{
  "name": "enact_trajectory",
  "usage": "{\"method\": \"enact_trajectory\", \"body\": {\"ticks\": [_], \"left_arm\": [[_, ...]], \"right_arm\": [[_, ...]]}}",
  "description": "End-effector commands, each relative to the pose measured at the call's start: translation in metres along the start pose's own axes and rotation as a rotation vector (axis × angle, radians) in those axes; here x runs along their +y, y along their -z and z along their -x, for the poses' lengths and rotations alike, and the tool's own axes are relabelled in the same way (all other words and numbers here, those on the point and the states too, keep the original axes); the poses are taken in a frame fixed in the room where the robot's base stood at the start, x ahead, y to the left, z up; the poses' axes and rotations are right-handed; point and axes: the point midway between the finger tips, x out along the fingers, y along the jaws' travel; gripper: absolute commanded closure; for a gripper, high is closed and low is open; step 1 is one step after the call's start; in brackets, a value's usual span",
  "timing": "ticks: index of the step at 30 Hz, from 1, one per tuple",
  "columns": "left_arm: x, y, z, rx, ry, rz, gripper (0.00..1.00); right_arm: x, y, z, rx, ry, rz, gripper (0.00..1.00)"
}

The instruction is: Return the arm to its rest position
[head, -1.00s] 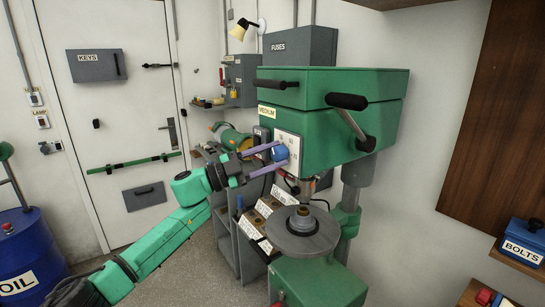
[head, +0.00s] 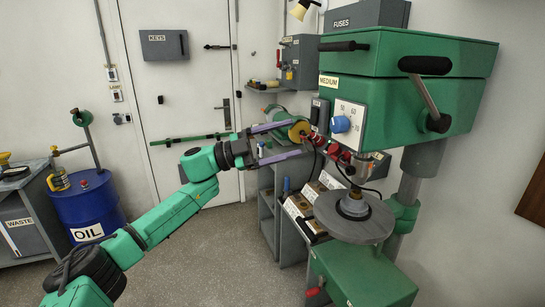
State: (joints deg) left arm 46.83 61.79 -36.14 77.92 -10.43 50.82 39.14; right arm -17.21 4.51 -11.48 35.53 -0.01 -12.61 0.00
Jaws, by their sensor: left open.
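My left arm comes in from the lower left in green segments. Its gripper (head: 292,142) is open, with two purple fingers spread apart and pointing right. Nothing is held between them. It hangs in the air left of the green drill press (head: 400,95), apart from the blue dial (head: 341,124) on the press's white panel (head: 350,112). My right gripper is out of view.
The round drill table (head: 375,222) stands below the press head. A grey shelf unit (head: 268,215) with labelled bins is behind my gripper. A blue oil drum (head: 88,205) and a waste bin (head: 30,228) stand at the left. The floor between is clear.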

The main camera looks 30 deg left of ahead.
Motion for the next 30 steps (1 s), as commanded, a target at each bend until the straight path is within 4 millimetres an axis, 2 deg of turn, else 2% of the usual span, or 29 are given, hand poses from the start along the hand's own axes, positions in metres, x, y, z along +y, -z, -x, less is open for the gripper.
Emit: {"method": "enact_trajectory", "body": {"ticks": [1,6,20,22,23,26,29,30], "left_arm": [[0.006,-0.004,0.013,-0.003,-0.002,-0.001,0.20],[0.001,-0.001,0.034,0.001,0.000,0.001,0.20],[-0.001,0.001,0.035,0.002,0.000,0.001,0.20],[0.001,-0.004,0.035,-0.004,0.008,0.006,0.20],[0.002,-0.010,0.036,-0.012,0.018,0.014,0.20],[0.014,-0.057,0.041,-0.083,0.099,0.068,0.20],[0.045,-0.135,0.060,-0.227,0.217,0.158,0.20],[0.064,-0.167,0.072,-0.297,0.261,0.198,0.20]], "right_arm": [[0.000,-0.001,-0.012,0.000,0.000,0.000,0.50],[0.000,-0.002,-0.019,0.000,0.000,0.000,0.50],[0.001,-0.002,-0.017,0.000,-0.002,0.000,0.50],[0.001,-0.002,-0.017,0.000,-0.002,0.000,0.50],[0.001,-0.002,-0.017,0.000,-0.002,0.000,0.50],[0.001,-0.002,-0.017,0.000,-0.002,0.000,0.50],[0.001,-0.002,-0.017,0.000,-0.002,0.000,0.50],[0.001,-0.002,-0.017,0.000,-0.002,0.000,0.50]]}}
